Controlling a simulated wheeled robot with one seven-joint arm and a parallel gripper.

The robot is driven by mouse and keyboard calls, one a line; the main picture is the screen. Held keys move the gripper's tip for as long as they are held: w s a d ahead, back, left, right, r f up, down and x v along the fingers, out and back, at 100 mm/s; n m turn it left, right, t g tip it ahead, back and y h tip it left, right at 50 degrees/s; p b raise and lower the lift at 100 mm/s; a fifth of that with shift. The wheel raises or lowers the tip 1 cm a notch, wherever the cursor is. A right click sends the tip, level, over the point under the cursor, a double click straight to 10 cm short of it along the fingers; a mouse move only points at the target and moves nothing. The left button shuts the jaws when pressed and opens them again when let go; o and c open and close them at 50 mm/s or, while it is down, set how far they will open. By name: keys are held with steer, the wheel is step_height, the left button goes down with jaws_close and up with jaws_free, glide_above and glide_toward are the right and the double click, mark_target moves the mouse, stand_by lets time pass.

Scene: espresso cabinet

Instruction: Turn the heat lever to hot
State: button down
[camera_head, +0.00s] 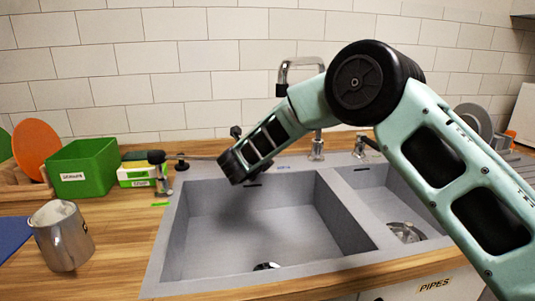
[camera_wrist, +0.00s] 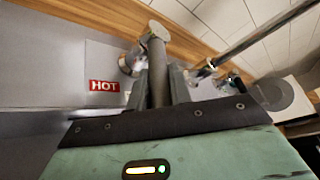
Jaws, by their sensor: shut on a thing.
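The heat lever (camera_wrist: 157,68) shows in the wrist view as a dark bar with a round, pale end. A chrome fitting (camera_wrist: 131,63) is close beside it on the left. My gripper (camera_wrist: 163,88) is shut on the lever, one finger on each side of the bar. A red HOT label (camera_wrist: 104,86) lies on the grey surface left of the lever. In the head view my gripper (camera_head: 235,165) is above the back left of the sink, and my own arm hides its fingertips.
The grey sink (camera_head: 240,225) is below my gripper. A chrome faucet (camera_head: 284,72) rises behind my arm. A green box (camera_head: 84,168) and a metal pitcher (camera_head: 62,238) stand on the wooden counter at left.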

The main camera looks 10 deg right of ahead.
steer(key=shift+a, duration=0.1)
steer(key=c, duration=1.3)
jaws_free()
steer(key=b+v, duration=0.2)
steer(key=v, duration=1.5)
steer(key=shift+s, duration=0.2)
